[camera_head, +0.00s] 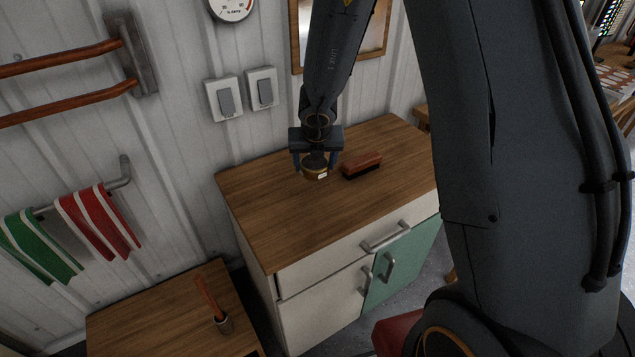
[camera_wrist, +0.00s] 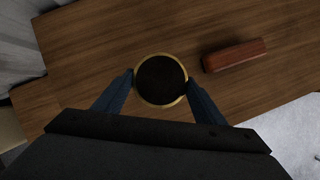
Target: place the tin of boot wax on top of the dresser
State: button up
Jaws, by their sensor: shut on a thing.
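The tin of boot wax (camera_head: 315,172) is a small round tin with a gold side and a pale label. In the wrist view it shows a dark lid with a gold rim (camera_wrist: 160,80). My gripper (camera_head: 316,162) is shut on it, one finger on each side; the fingers (camera_wrist: 159,85) also show in the wrist view. The tin is over the wooden top of the dresser (camera_head: 270,227), left of the brush. I cannot tell whether its base touches the wood. The dresser has a white drawer and white and green doors.
A red-brown brush (camera_head: 362,165) lies on the dresser close to the right of the tin; it also shows in the wrist view (camera_wrist: 234,55). The front of the dresser top is clear.

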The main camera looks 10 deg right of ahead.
jog(key=shift+a+f+b, duration=0.1)
jog(key=shift+f+b, duration=3.4)
jog(key=shift+f, duration=0.2)
jog(key=shift+f, duration=0.1)
jog(key=o, duration=1.1)
jog(key=shift+o, duration=0.2)
